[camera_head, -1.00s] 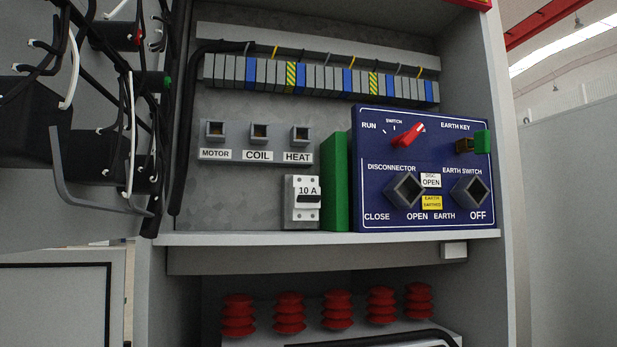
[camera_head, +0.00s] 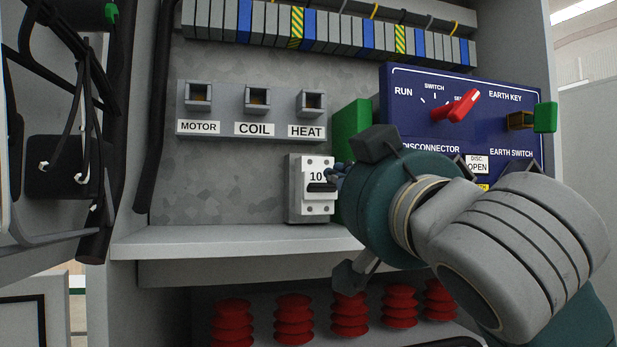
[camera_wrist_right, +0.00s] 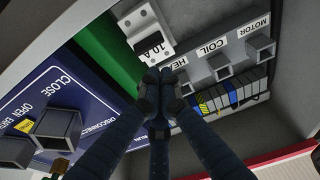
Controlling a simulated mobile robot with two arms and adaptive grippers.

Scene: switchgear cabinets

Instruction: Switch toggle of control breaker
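The control breaker (camera_head: 309,205) is a white module marked 10 A, standing on the cabinet shelf. Its black toggle (camera_head: 320,187) sits mid-front and looks level. My right gripper (camera_head: 338,173) comes in from the right, its fingertips by the breaker's upper right side, covering part of the label. In the right wrist view the breaker (camera_wrist_right: 148,32) is upside down at the top. The fingers (camera_wrist_right: 163,80) there are drawn together, with nothing seen between them, their tips just short of the breaker's label edge. I cannot tell whether they touch it.
A green block (camera_head: 352,125) and the blue switch panel (camera_head: 400,100) with a red knob (camera_head: 457,106) stand to the right, partly behind my arm. MOTOR, COIL and HEAT sockets (camera_head: 256,98) are at upper left. The shelf (camera_head: 200,242) left of the breaker is clear.

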